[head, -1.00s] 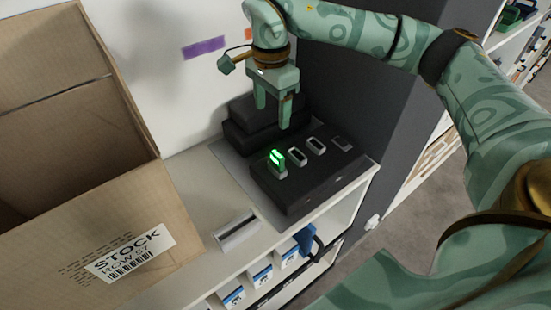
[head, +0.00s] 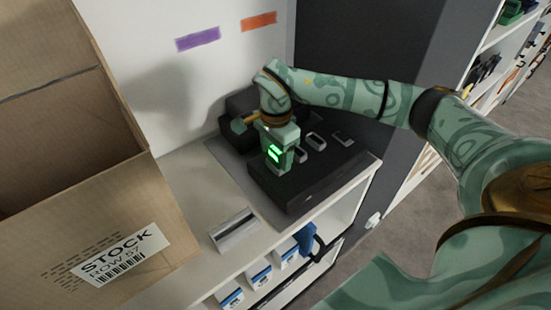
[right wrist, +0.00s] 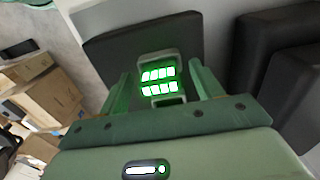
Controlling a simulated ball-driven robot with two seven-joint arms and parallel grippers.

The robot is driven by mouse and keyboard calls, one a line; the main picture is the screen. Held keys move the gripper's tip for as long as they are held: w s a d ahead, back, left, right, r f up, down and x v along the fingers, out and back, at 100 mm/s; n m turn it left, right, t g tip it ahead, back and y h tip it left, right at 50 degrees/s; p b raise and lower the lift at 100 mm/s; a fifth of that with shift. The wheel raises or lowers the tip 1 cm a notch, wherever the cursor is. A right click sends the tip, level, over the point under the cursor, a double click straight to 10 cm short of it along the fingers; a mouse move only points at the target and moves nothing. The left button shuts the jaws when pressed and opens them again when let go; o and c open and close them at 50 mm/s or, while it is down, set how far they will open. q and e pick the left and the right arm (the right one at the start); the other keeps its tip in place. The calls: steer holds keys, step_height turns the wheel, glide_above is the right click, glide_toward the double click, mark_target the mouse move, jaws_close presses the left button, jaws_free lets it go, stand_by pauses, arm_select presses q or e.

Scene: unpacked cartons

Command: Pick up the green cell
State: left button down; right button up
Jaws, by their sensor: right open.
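The green cell (head: 273,154) glows with bright green bars and stands upright in the front-left slot of the dark charging block (head: 312,188). My right gripper (head: 277,152) is down over the cell and partly hides it in the head view. In the right wrist view the lit cell (right wrist: 158,82) sits between the two open fingers of my right gripper (right wrist: 158,95), with a gap on each side. The fingers are around the cell and not visibly pressing on it. My left gripper is not in view.
A large open cardboard carton (head: 60,215) stands on the left. A small light-grey box (head: 234,232) lies on the white shelf in front of the block. A second dark block (head: 238,104) is behind. Other slots (head: 317,141) are to the right of the cell.

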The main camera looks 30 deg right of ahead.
mark_target(275, 152)
steer(key=c, duration=1.3)
steer(key=shift+r, duration=0.1)
steer(key=shift+r, duration=0.2)
steer(key=r, duration=0.2)
steer(key=r+p, duration=0.1)
steer(key=r, duration=0.1)
steer(key=shift+s+a, duration=0.25)
steer(key=shift+a, duration=0.05)
steer(key=s+a+r, duration=0.2)
steer(key=s+a, duration=0.1)
steer(key=s+a+r+p, duration=0.1)
steer(key=s+a+r, duration=0.4)
steer(key=s+r, duration=0.1)
steer(key=s, duration=0.1)
steer(key=shift+a+r, duration=0.25)
steer(key=shift+a, duration=0.15)
steer(key=shift+w, duration=0.1)
